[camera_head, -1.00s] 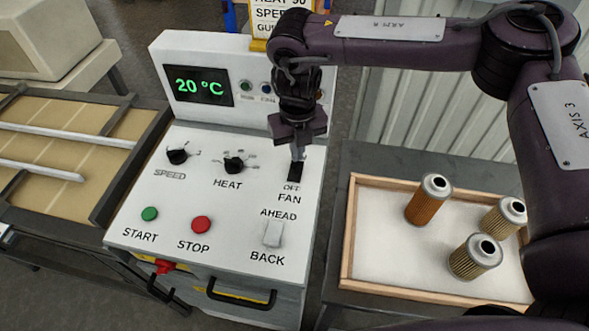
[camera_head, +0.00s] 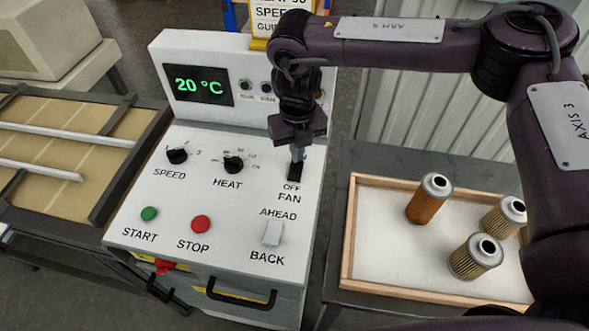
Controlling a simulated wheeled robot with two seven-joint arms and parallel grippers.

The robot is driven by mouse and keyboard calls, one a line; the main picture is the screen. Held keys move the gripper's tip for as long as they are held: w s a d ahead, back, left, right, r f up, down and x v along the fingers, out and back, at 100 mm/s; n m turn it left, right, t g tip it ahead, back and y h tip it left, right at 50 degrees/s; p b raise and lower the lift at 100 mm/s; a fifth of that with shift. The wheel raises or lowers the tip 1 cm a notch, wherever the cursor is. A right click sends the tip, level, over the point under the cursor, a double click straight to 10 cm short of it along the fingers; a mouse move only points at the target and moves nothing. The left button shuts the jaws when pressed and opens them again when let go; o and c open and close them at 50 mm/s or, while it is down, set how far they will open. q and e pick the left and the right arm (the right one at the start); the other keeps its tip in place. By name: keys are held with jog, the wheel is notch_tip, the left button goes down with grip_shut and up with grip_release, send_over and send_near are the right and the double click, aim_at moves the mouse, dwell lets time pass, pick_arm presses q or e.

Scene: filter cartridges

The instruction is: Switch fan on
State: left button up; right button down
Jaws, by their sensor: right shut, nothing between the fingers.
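The fan switch (camera_head: 295,174) is a black rocker on the white control panel (camera_head: 190,215), with "OFF" and "FAN" printed below it. My right gripper (camera_head: 297,156) is shut and empty, pointing down at the switch's upper end. Its fingertips look to be at or just above the rocker; I cannot tell whether they touch. The gripper hides the area above the switch, including any label there. The display (camera_head: 198,85) reads 20 °C in green. My left gripper is not in view.
The panel also has a speed knob (camera_head: 177,156), a heat knob (camera_head: 233,165), a green start button (camera_head: 149,214), a red stop button (camera_head: 201,223) and a white ahead/back switch (camera_head: 272,233). A wooden tray (camera_head: 347,238) with three filter cartridges stands right. A conveyor (camera_head: 62,150) lies left.

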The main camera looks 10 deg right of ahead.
jog(key=shift+f+b, duration=0.45)
jog(key=shift+f, duration=0.35)
jog(key=shift+r, duration=0.1)
jog(key=shift+r+p, duration=2.8)
jog(key=shift+r, duration=0.7)
jog(key=shift+s+f, duration=0.1)
jog(key=shift+f, duration=0.05)
